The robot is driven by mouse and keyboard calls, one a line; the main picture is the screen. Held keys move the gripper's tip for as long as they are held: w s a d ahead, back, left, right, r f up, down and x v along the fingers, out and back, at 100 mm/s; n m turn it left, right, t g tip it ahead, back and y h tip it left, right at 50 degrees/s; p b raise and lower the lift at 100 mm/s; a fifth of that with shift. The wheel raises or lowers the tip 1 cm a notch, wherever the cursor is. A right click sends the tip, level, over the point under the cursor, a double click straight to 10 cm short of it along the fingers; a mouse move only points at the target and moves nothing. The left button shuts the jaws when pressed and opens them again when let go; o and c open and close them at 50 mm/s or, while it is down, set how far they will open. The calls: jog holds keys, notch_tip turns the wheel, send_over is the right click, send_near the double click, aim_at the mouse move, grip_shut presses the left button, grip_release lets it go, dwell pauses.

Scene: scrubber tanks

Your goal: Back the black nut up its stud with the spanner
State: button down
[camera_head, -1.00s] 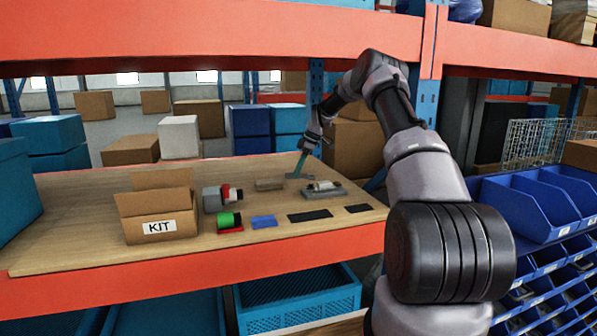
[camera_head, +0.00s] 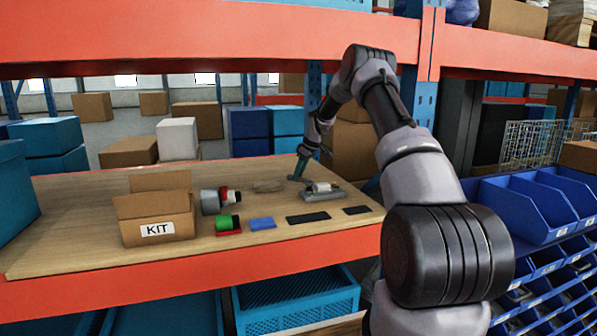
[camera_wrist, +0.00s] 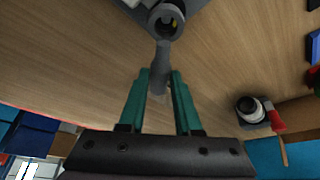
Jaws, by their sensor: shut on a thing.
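My gripper (camera_wrist: 160,82) has teal fingers, shut on the handle of a grey spanner (camera_wrist: 163,56) in the wrist view. The spanner points away from the gripper, and its round head (camera_wrist: 166,22) lies at the fixture's edge. Inside the head is a dark opening with a small yellow spot; I cannot make out the black nut or its stud. In the head view my gripper (camera_head: 298,174) is low over the table, just left of the grey fixture (camera_head: 322,193) with a pale cylinder on it. The spanner is too small to tell apart there.
The wooden table (camera_head: 90,235) also carries an open KIT box (camera_head: 157,218), a grey-and-red part (camera_head: 215,200), a green roll on a red base (camera_head: 228,223), a blue pad (camera_head: 262,223) and dark flat pads (camera_head: 307,218). Blue bins (camera_head: 530,205) stand at right.

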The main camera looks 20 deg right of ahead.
jog(key=shift+f, duration=0.8)
jog(key=shift+s+a+n, duration=0.1)
jog(key=shift+n, duration=0.4)
jog(key=shift+w+d+m, duration=0.2)
jog(key=shift+m, duration=0.6)
jog(key=shift+r, duration=0.45)
jog(key=shift+r, duration=0.35)
jog(key=shift+r, duration=0.15)
jog(key=shift+r, duration=0.7)
